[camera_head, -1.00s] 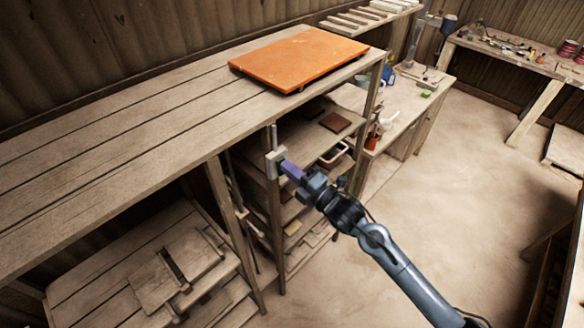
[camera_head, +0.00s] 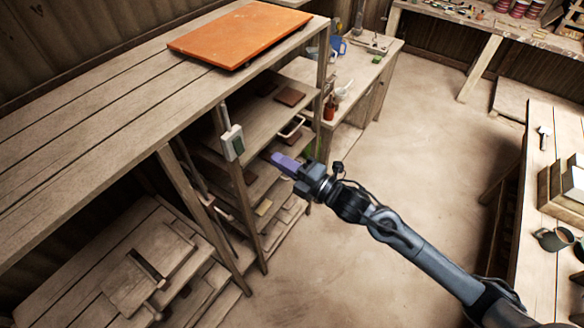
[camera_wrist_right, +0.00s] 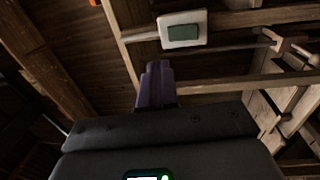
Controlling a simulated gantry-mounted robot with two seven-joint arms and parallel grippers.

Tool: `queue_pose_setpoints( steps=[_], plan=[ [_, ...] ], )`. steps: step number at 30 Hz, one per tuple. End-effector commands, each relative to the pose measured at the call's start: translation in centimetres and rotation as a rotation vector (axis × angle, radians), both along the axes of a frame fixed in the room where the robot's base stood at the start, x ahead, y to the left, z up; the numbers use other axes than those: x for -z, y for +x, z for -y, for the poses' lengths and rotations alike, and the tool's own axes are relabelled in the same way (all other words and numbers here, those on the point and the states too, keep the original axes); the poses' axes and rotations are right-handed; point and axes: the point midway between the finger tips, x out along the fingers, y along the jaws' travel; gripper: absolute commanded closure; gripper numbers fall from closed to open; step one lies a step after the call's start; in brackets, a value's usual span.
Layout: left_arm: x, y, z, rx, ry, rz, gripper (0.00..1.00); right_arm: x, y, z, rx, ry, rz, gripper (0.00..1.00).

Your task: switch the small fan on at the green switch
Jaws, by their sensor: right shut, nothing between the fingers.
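The green switch (camera_head: 232,143) is a pale box with a green face, fixed to the front post of the wooden shelf. In the right wrist view its green rocker (camera_wrist_right: 183,33) sits in a white housing, just above and right of my fingertips. My right gripper (camera_head: 277,157) has purple fingers, which are shut and empty. In the head view they point left at the switch, with a clear gap. The shut fingers also show in the right wrist view (camera_wrist_right: 158,75). I cannot make out the small fan in these views. My left gripper is not in view.
An orange board (camera_head: 240,36) lies on the shelf top. The shelves below hold several boards and small items. A workbench (camera_head: 385,62) stands behind, and a table with mugs (camera_head: 550,240) stands at the right. The floor between is open.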

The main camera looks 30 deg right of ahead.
Motion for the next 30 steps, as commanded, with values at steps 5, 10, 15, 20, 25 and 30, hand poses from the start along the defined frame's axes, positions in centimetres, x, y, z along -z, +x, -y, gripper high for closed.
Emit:
queue_pose_setpoints(
  steps=[5, 10, 15, 20, 25, 30],
  plan=[
    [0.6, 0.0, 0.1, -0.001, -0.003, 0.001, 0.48, -0.2, -1.7, 0.9, 0.001, -0.001, -0.001, 1.0],
    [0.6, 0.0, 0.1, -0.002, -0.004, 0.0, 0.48, -0.5, -2.3, 1.1, 0.0, 0.0, 0.001, 1.0],
    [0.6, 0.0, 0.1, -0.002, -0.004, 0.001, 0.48, -0.5, -2.4, 1.2, 0.0, 0.0, 0.001, 1.0],
    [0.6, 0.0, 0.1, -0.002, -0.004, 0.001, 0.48, -0.5, -2.4, 1.1, 0.0, 0.0, 0.001, 1.0],
    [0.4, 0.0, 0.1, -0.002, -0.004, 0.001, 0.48, -0.4, -2.5, 1.1, 0.001, 0.001, -0.006, 1.0],
    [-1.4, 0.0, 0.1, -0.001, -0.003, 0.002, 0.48, 1.2, -3.9, 0.5, 0.004, 0.041, -0.074, 1.0]
  ],
)
